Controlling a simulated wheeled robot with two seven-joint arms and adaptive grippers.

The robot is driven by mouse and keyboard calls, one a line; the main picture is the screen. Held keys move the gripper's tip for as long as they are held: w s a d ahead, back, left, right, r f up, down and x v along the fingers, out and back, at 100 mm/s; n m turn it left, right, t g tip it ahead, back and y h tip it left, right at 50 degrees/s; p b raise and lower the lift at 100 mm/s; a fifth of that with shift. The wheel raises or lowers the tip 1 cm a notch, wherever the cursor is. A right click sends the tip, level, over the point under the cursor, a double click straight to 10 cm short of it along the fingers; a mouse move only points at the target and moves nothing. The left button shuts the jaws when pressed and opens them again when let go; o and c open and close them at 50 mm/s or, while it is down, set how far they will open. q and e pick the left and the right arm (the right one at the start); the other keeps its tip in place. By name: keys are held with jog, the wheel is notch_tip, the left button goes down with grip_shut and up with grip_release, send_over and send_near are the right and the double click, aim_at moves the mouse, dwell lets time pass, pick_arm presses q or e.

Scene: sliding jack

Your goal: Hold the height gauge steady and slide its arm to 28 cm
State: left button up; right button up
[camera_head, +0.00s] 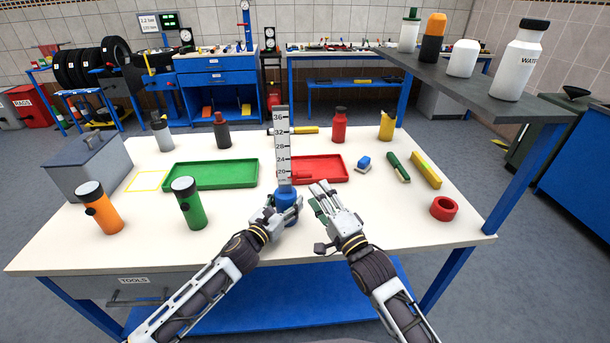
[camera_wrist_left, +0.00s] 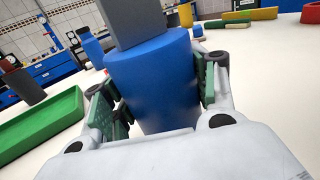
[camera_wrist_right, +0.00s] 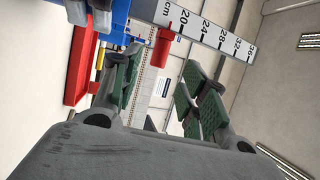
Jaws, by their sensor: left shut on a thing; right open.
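The height gauge stands upright on the table, with a blue round base (camera_head: 287,200) and a grey post with a cm scale (camera_head: 283,140). In the left wrist view, my left gripper (camera_wrist_left: 160,95) is shut on the blue base (camera_wrist_left: 150,80), one finger on each side. The red sliding arm (camera_wrist_right: 165,45) shows in the right wrist view, low on the scale near the 20 mark. My right gripper (camera_wrist_right: 165,90) is open and empty. In the head view, my right gripper (camera_head: 322,193) is just right of the post, close to the base.
A green tray (camera_head: 212,187) lies left of the gauge and a red tray (camera_head: 335,179) behind it to the right. A red ring (camera_head: 444,208) lies at the right. A raised shelf (camera_head: 470,82) overhangs the right side.

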aim_at(307, 178)
jog(key=shift+x, duration=4.5)
grip_shut()
